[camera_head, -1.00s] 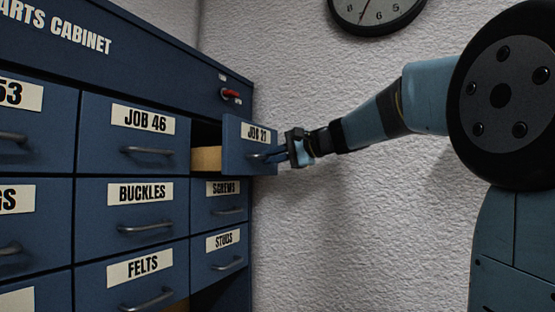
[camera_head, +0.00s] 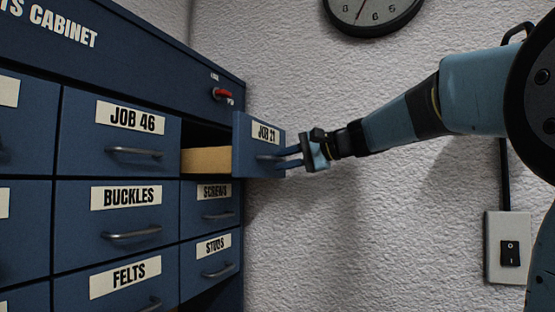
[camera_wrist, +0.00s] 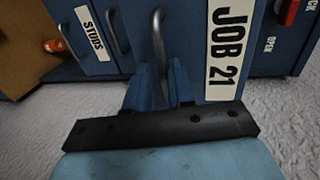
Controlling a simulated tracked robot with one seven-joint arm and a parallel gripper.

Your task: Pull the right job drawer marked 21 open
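The blue job drawer marked 21 (camera_head: 246,150) stands pulled partly out of the cabinet at the upper right, with its pale wooden side (camera_head: 207,160) showing. Its grey bar handle (camera_head: 268,157) is on the front, below the label. My gripper (camera_head: 287,156) is at this handle, coming from the right. In the wrist view the handle (camera_wrist: 158,38) runs down between the two fingers of my gripper (camera_wrist: 160,78), which are closed in on it. The drawer's JOB 21 label (camera_wrist: 228,50) is right of the fingers. The exact finger contact is hard to see.
A red lever (camera_head: 221,94) sits on the cabinet above the drawer; the wrist view shows OPEN beside it. The JOB 46 drawer (camera_head: 80,140), SCREWS drawer (camera_head: 228,215) and STUDS drawer (camera_head: 190,268) look shut. A wall switch (camera_head: 509,252) is at the right.

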